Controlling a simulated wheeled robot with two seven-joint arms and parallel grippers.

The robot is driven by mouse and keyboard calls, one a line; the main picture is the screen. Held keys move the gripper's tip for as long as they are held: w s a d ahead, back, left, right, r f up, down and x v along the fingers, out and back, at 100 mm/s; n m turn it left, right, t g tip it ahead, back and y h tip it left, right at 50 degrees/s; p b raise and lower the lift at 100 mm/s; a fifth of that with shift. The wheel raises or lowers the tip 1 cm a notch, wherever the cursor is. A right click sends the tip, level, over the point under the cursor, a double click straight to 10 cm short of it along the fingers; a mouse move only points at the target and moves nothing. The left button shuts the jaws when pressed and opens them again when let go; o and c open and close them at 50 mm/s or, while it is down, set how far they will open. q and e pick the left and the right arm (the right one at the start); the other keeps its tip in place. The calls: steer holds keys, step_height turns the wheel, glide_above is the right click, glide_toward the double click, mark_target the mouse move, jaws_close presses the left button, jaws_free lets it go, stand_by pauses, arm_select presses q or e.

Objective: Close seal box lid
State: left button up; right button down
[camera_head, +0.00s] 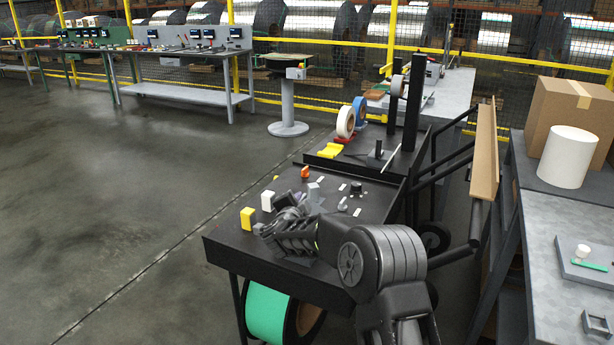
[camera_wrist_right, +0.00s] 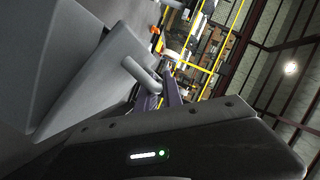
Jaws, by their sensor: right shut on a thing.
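My right gripper (camera_head: 284,236) is low over the front part of the black cart top (camera_head: 228,250), and my arm covers part of the cart. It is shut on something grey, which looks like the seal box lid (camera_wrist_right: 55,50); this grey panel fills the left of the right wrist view. A small grey cylinder (camera_wrist_right: 142,76) sticks out beside it. The box's outline is hidden by the gripper, so I cannot tell the lid's angle. My left gripper is not in view.
Yellow (camera_head: 247,218) and white (camera_head: 267,201) blocks stand beside the gripper. An orange item (camera_head: 305,172) and small grey parts lie behind it. Tape rolls (camera_head: 345,122) and black posts (camera_head: 414,95) stand farther back. A workbench (camera_head: 540,215) with a carton (camera_head: 568,105) is at right. The floor at left is clear.

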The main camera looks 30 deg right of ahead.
steer(key=shift+w+a+f+n+g+p, duration=0.25)
steer(key=shift+w+f+n+g+p, duration=0.1)
steer(key=shift+f+n+p, duration=0.25)
steer(key=shift+w+a+f+n+g+p, duration=0.2)
steer(key=shift+w+f+n+g+p, duration=0.15)
steer(key=shift+p, duration=0.3)
steer(key=shift+a+f+n, duration=0.1)
steer(key=shift+f+n, duration=0.15)
steer(key=shift+w+a+f, duration=0.1)
steer(key=shift+w+f, duration=0.15)
steer(key=shift+f, duration=0.3)
steer(key=c, duration=1.5)
jaws_free()
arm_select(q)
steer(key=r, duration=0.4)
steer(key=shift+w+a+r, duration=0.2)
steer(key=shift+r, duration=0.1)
arm_select(e)
steer(key=b+v, duration=0.1)
steer(key=v, duration=0.7)
steer(key=shift+f, duration=0.15)
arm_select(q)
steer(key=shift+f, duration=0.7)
